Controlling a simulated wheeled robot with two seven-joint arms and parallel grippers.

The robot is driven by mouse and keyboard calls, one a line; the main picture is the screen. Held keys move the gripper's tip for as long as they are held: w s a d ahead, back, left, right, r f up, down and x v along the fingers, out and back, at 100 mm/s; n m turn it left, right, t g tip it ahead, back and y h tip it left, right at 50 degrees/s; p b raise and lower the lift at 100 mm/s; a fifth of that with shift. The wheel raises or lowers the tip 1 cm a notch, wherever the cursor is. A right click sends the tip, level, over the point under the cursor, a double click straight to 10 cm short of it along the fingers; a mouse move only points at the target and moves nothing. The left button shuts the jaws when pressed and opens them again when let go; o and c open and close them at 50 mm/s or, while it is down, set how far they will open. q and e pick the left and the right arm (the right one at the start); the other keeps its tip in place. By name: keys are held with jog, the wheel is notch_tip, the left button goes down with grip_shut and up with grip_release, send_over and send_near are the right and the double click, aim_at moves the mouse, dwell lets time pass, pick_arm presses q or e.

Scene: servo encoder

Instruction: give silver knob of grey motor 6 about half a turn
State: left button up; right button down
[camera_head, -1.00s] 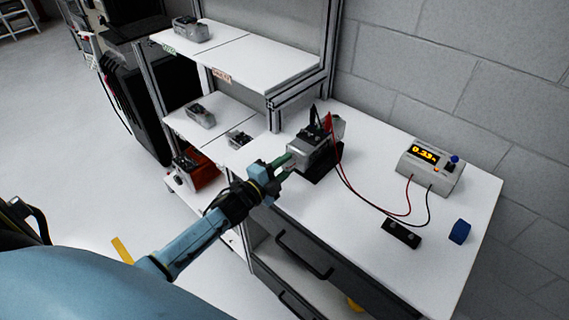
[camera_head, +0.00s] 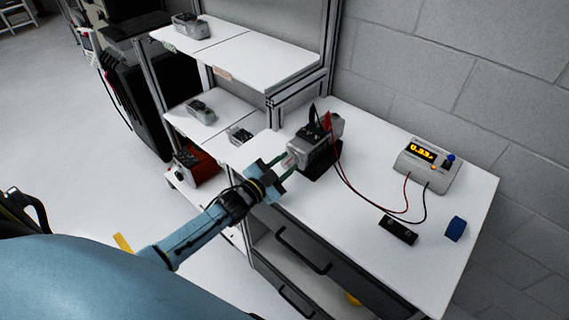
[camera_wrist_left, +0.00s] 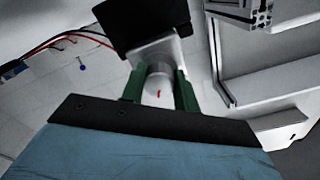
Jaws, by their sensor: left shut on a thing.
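The grey motor (camera_head: 308,154) sits on a black stand (camera_head: 322,170) on the bench, with a red and a black clip on top. Its silver knob (camera_wrist_left: 157,88), with a short red mark on its end, shows in the left wrist view between the green fingers. My left gripper (camera_head: 285,166) comes at the motor's front end from the left and is shut on the knob. In the left wrist view the two fingers (camera_wrist_left: 158,92) lie on either side of it. Any number on the motor is not readable. My right gripper is in neither view.
A meter (camera_head: 428,168) with a lit yellow display stands right, joined by red and black leads. Shelves on the left hold other grey motors (camera_head: 192,26) and a red bin (camera_head: 196,167).

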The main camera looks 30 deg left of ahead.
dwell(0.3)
pick_arm(q)
jog(key=o, duration=1)
jog(key=shift+c, duration=0.2)
jog(key=shift+s, duration=0.15)
jog(key=v, duration=1.3)
jog(key=shift+s, duration=0.1)
